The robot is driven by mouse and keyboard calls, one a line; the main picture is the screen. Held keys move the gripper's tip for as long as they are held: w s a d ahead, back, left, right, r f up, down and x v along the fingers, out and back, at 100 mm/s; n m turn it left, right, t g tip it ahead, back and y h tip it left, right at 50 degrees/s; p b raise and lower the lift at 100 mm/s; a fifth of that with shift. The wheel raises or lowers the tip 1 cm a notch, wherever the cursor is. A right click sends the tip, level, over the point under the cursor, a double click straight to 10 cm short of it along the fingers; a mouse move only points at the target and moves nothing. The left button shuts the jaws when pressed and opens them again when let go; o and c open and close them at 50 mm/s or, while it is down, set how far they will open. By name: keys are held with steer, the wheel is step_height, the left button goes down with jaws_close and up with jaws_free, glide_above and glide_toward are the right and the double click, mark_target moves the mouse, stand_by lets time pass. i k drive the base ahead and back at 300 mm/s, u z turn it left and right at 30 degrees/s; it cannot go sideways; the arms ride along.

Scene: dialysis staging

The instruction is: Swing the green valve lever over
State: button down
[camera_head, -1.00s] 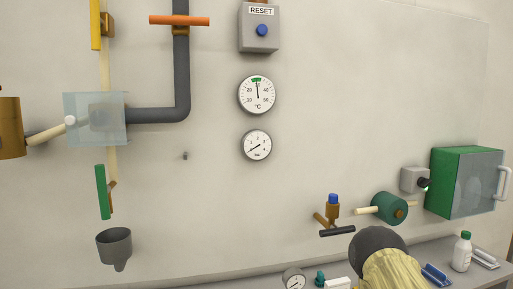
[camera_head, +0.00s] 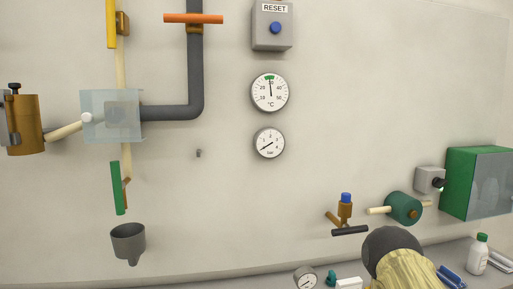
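The green valve lever (camera_head: 117,188) hangs nearly vertical on the wall at the left, on a small brown valve body (camera_head: 126,190) at the lower end of a cream pipe (camera_head: 121,70). A grey funnel (camera_head: 128,241) is mounted just below it. My arm shows at the lower right as a dark rounded link and a yellow sleeve, far to the right of the lever. My gripper is not visible in this view.
An orange lever (camera_head: 193,18) and a yellow lever (camera_head: 111,24) are higher up. A clear box (camera_head: 110,116) sits above the green lever. Gauges (camera_head: 269,92), a black-handled valve (camera_head: 349,230) and a green cabinet (camera_head: 480,183) are to the right. A bench (camera_head: 235,281) runs below.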

mark_target(118, 185)
steer(key=z, duration=0.7)
steer(key=i, duration=0.2)
steer(key=u, duration=1.65)
